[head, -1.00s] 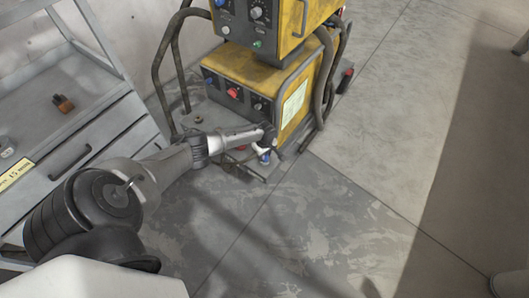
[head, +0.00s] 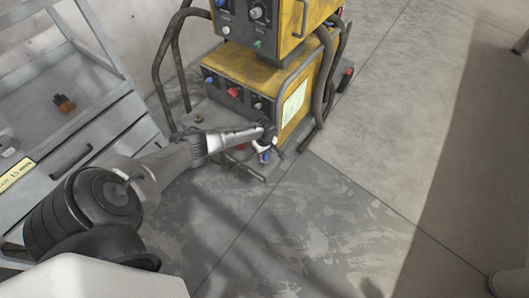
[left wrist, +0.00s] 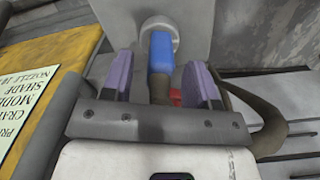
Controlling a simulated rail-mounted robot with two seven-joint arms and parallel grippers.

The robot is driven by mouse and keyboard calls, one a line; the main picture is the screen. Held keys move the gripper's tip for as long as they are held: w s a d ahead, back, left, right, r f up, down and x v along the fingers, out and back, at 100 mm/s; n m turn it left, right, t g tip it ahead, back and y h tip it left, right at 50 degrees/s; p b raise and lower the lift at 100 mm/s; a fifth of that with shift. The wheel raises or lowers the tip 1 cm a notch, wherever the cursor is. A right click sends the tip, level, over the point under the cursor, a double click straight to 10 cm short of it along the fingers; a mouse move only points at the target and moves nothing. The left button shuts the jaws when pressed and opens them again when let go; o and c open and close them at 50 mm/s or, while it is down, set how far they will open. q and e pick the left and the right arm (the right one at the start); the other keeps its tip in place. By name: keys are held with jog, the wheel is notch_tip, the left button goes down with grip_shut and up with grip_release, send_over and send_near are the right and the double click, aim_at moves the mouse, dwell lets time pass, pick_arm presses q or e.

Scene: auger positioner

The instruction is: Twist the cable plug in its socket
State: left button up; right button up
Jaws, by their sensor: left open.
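The blue cable plug (left wrist: 161,52) sits in a round grey socket (left wrist: 158,24) on a grey plate in the left wrist view. A dark cable runs from its near end. My left gripper (left wrist: 161,68) is open, with one purple-padded finger on each side of the plug and a visible gap to each. In the head view my left gripper (head: 267,140) is low at the front of the yellow welding machine (head: 245,72). A small blue piece (head: 264,157) shows just below it; I cannot tell there whether it is the plug. My right gripper is not in view.
A labelled yellow panel (left wrist: 45,75) is left of the gripper in the left wrist view. A thick dark hose (left wrist: 262,115) loops at the right. In the head view a grey drawer cart (head: 85,140) stands left of my arm.

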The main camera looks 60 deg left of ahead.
pick_arm(q)
notch_tip(320, 180, up, 11)
jog(key=p, duration=0.5)
jog(key=shift+p, duration=0.3)
jog(key=shift+r+p, duration=0.3)
jog(key=shift+r, duration=0.65)
